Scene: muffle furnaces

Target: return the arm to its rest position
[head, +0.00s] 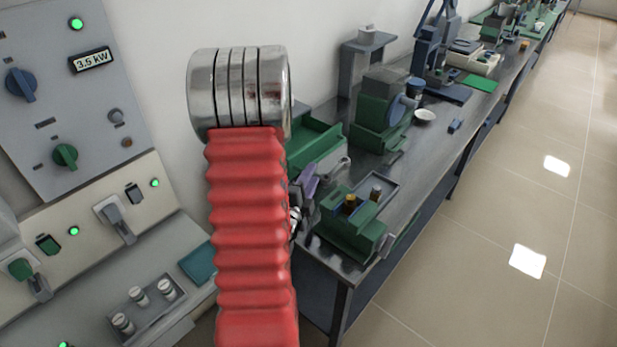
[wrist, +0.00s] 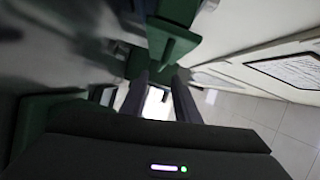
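My arm, with its red ribbed sleeve (head: 250,235) and ringed metal joint (head: 240,88), stands raised in the middle of the head view. It hides much of what lies behind it. In the wrist view my gripper (wrist: 160,76) shows as two dark fingers with a gap between them. Pale floor and a bright patch show through the gap, and nothing is held. In the head view the gripper is mostly hidden behind the sleeve; small purple and white parts beside it may belong to it.
A metal bench (head: 425,160) runs back on the right, carrying a green device (head: 350,228) near its front end and other machines. A grey control panel (head: 70,85) and several small metal weights or knobs are at left. The tiled floor (head: 520,200) at right is clear.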

